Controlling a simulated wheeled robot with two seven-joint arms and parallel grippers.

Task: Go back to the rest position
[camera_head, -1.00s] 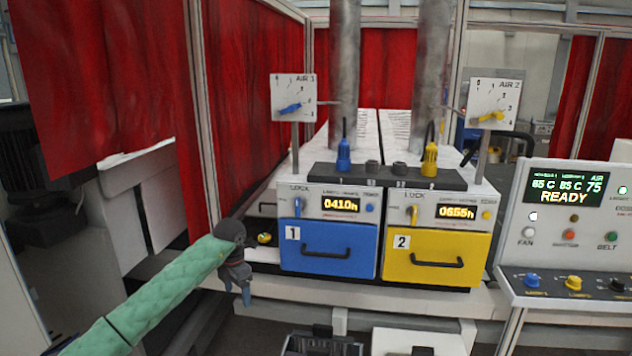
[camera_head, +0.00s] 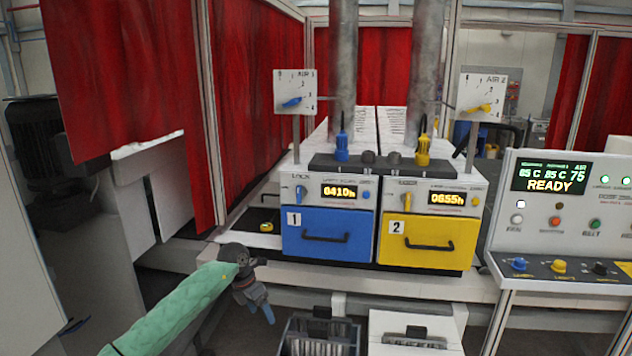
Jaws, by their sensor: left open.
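My left gripper (camera_head: 264,308) hangs in front of the bench edge, below and left of the blue drawer. My left arm, in a green sleeve, comes in from the lower left. The gripper is open and holds nothing that I can see; its fingers look small from here. It is apart from the machine. My right gripper is out of the picture. The blue unit 1 drawer (camera_head: 328,234) and the yellow unit 2 drawer (camera_head: 428,240) are both shut.
A control panel (camera_head: 560,215) reading READY stands at the right. A dark slatted crate (camera_head: 320,335) and a pale box (camera_head: 415,335) sit below the bench (camera_head: 400,287). Red curtains (camera_head: 250,110) hang at the left, near a dark motor (camera_head: 40,150).

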